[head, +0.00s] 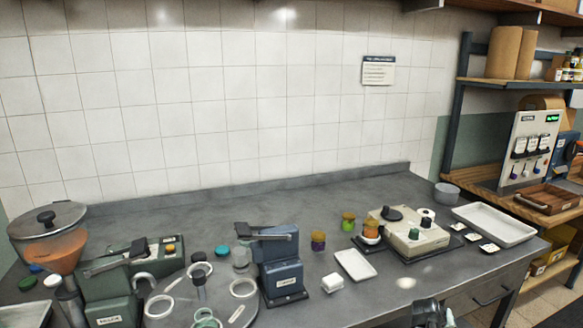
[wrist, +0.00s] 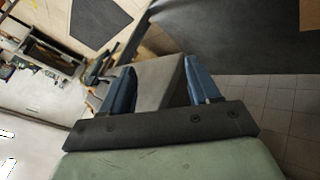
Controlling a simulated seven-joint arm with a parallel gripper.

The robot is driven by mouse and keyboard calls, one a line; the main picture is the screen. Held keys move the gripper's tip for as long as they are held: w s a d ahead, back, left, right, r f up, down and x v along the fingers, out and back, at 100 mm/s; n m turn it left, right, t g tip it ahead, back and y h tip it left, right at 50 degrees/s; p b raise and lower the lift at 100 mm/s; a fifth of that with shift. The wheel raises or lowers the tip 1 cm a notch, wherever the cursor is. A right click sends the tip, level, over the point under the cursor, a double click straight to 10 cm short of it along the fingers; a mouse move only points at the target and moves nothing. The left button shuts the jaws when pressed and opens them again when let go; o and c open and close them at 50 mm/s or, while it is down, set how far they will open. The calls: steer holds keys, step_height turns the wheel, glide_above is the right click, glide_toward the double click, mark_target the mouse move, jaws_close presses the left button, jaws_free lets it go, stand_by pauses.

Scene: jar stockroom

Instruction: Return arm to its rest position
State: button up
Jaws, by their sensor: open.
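My gripper shows in the wrist view (wrist: 160,85) with its two blue fingers apart and nothing between them. Past the fingers are a grey surface and the tiled floor. In the head view a dark part at the bottom edge, right of centre, seems to be the top of my arm or gripper; its fingers cannot be made out there. It is near the front edge of the grey counter (head: 330,215) and apart from the jars.
Green machine (head: 105,285), blue machine (head: 282,275) and round plate rack (head: 200,300) stand left. Small jars (head: 318,240), a small white tray (head: 355,264) and a cream device (head: 410,232) stand centre-right. A large white tray (head: 495,224) and shelving (head: 455,110) are right. The back counter is clear.

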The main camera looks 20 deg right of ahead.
steer(key=s+a+f+g+y, duration=0.2)
steer(key=a+f+y, duration=0.2)
steer(key=a+f, duration=0.75)
steer(key=s+a+f+g+y, duration=0.2)
steer(key=a+f+y, duration=0.1)
steer(key=a+f, duration=0.9)
steer(key=s+a+f+n+g, duration=0.1)
steer(key=s+a+f+n, duration=0.1)
steer(key=s+a, duration=0.3)
steer(key=s+a+f+n+g, duration=0.2)
steer(key=s+a+f, duration=0.3)
steer(key=a, duration=0.7)
steer(key=s+a+f+n+g+y, duration=0.1)
steer(key=s+a+f+n, duration=0.1)
steer(key=s+a, duration=0.4)
steer(key=a+f, duration=0.1)
steer(key=a, duration=0.2)
steer(key=shift+a+f+g, duration=0.15)
steer(key=shift+a+g, duration=0.15)
steer(key=shift+o, duration=0.2)
